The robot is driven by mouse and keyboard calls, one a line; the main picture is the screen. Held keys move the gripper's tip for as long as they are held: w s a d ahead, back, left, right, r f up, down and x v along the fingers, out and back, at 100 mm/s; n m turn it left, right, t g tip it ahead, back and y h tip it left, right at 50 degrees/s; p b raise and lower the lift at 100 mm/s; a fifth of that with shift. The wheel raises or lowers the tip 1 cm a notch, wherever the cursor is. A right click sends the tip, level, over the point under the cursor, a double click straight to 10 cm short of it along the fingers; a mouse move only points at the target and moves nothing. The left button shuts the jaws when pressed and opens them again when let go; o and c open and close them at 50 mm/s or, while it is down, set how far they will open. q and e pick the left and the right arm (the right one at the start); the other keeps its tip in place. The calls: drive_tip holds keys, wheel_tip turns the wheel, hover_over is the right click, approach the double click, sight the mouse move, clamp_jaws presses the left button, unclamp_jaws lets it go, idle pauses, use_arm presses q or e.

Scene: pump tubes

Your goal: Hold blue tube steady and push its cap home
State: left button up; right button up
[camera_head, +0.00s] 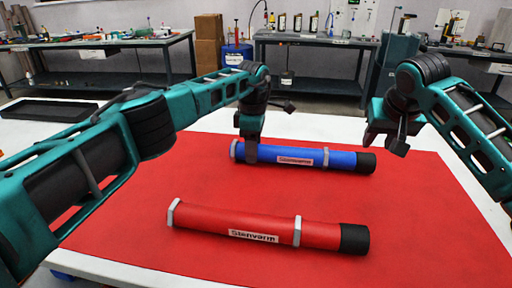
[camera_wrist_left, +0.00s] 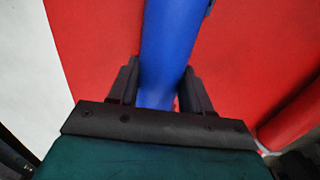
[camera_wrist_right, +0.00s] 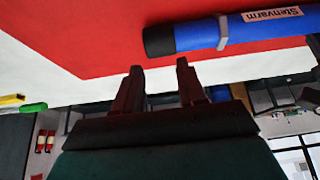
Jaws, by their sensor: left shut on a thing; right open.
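The blue tube (camera_head: 285,155) lies on the red mat (camera_head: 400,210), its black cap (camera_head: 366,163) at the right end and grey bands near both ends. My left gripper (camera_head: 250,152) is shut on the tube near its left end; the left wrist view shows the blue tube (camera_wrist_left: 168,45) between the two fingers (camera_wrist_left: 158,95). My right gripper (camera_head: 384,145) is open and empty, above and to the right of the cap. In the right wrist view the cap (camera_wrist_right: 159,41) lies beyond the open fingers (camera_wrist_right: 157,75), apart from them. Whether the cap is fully seated cannot be told.
A red tube (camera_head: 260,225) with a black cap lies nearer on the mat, parallel to the blue one. A black tray (camera_head: 48,110) sits at the table's far left. Workbenches stand behind the white table. The mat right of both tubes is clear.

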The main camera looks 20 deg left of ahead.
drive_tip(key=c, duration=0.5)
drive_tip(key=shift+w+d+r, duration=0.1)
drive_tip(key=shift+w+d, duration=0.05)
drive_tip(key=shift+d, duration=0.15)
drive_tip(key=shift+c, duration=0.5)
drive_tip(key=shift+g+y, duration=0.6)
drive_tip(key=shift+y, duration=0.3)
drive_tip(key=d, duration=0.2)
drive_tip(key=w+d, duration=0.1)
drive_tip(key=d, duration=0.1)
drive_tip(key=w+d+r, duration=0.1)
drive_tip(key=d, duration=0.1)
drive_tip(key=shift+w+d, duration=0.25)
drive_tip(key=shift+d, duration=0.05)
clamp_jaws()
drive_tip(key=d+f+n+g+y, duration=0.1)
drive_tip(key=d+y, duration=0.2)
drive_tip(key=d, duration=0.3)
drive_tip(key=shift+w+d+f+y, duration=0.15)
drive_tip(key=shift+w+f+y, duration=0.05)
drive_tip(key=shift+f+y, duration=0.15)
